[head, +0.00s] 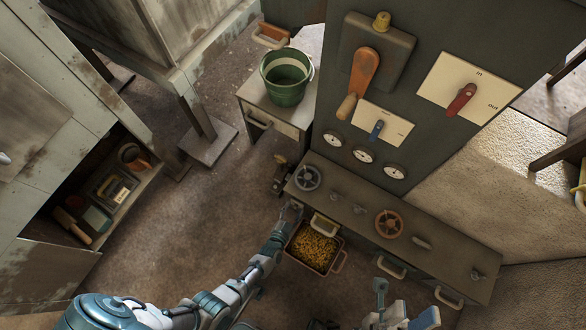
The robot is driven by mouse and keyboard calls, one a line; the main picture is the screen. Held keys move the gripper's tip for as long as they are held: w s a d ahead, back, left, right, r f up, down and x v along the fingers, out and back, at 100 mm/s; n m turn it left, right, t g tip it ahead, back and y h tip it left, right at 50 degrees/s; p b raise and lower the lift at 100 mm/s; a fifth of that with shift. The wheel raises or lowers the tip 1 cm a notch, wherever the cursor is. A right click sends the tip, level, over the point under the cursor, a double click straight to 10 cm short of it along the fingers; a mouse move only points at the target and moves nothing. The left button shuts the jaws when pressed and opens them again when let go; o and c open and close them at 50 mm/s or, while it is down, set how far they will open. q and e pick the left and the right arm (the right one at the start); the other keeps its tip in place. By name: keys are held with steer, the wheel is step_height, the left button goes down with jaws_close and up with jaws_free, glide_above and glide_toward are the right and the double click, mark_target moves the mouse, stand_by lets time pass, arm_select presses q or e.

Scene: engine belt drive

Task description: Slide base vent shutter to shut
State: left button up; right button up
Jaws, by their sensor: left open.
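A low dark console (455,262) runs along the foot of the upright control panel (425,130). A cream handle (325,226) sits on its front near the left end, just above a bin of yellow pieces (313,250). Which part is the base vent shutter, and how far it stands open, I cannot tell. My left gripper (291,208) is open at the console's left front edge, left of the cream handle. Contact there is too small to make out. My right gripper (400,312) is at the bottom edge, partly cut off, in front of the console; its jaws are unclear.
The console top carries a dark handwheel (307,178), an orange handwheel (389,223) and small levers. More cream handles (391,267) are on its front. A green bucket (287,76) stands on a side cabinet. Open floor (190,230) lies left, before an open shelf (110,200).

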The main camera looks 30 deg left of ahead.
arm_select(q)
step_height(320, 180, up, 10)
steer(key=shift+f, duration=0.2)
steer(key=shift+r, duration=0.1)
stand_by(0.6)
